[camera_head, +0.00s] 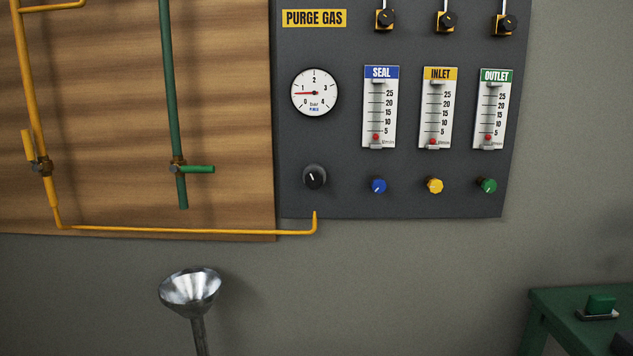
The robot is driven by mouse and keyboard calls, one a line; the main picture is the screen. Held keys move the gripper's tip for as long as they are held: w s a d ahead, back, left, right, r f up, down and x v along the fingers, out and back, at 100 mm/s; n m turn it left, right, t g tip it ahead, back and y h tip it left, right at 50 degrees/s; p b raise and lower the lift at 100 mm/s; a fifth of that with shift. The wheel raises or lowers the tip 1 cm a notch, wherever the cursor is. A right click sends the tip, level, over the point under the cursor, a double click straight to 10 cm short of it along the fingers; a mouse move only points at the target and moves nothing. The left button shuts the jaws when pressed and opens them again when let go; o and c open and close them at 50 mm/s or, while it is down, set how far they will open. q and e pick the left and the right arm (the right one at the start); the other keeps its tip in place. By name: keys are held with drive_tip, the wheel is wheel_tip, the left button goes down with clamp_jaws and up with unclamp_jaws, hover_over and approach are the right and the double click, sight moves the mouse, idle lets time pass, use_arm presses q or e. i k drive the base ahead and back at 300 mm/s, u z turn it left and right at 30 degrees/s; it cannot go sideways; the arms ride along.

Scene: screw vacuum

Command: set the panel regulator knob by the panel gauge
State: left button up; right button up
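The panel gauge (314,92) is a round white dial marked 0 to 4 bar, at the upper left of the dark purge gas panel (345,190). Its red needle points left, a little below the 1 mark. The panel regulator knob (315,177) is black and round, directly below the gauge. Its white pointer line tilts up and slightly left. Neither of my grippers is in view, and nothing touches the knob.
Right of the gauge are the SEAL (369,110), INLET (429,110) and OUTLET (482,110) flow meters, with blue, yellow and green knobs below. A yellow pipe (190,231) ends under the regulator knob. A metal funnel (190,290) stands lower left, a green table (560,305) lower right.

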sight(314, 179)
drive_tip(key=k, duration=1.3)
drive_tip(key=u, duration=0.75)
drive_tip(key=i, duration=1.9)
drive_tip(key=z, duration=0.8)
